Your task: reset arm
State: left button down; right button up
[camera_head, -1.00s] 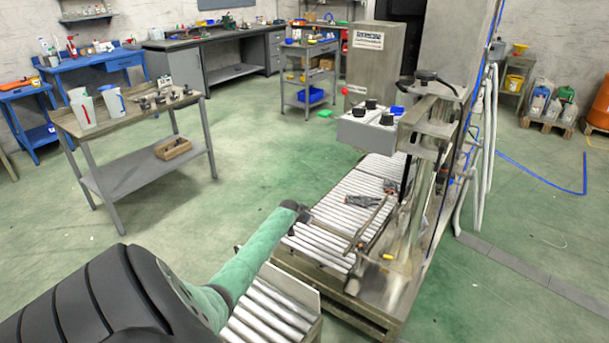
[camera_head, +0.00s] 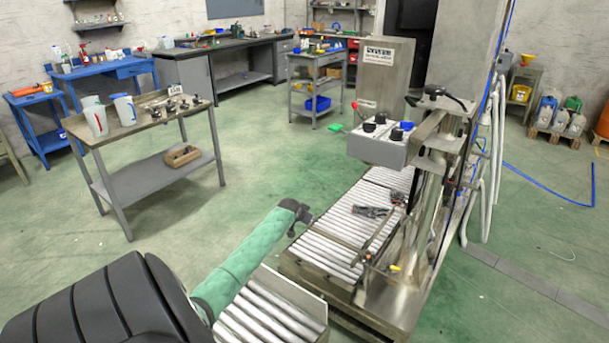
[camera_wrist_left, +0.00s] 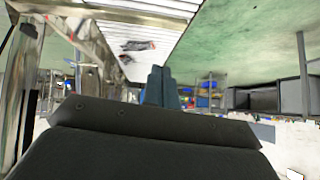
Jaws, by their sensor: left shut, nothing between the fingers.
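My left arm (camera_head: 240,265), in a green sleeve, reaches in from the lower left of the head view. Its gripper (camera_head: 304,217) is beside the left edge of the roller conveyor (camera_head: 318,246), seemingly above it; the exact height is unclear. In the left wrist view the two blue-grey fingers (camera_wrist_left: 162,86) are together with nothing between them. The conveyor rollers and a dark plier-like tool (camera_wrist_left: 138,45) show beyond the fingers there. My right gripper is in neither view.
The steel machine frame with a control box (camera_head: 378,146) stands right of the conveyor. The tool (camera_head: 372,211) lies on the rollers. A work table (camera_head: 135,125) with jugs stands at left. A shorter roller section (camera_head: 268,308) is near my arm. Green floor between them is clear.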

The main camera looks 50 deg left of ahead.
pick_arm(q)
jog(key=shift+v, duration=1.55)
jog(key=shift+a, duration=0.1)
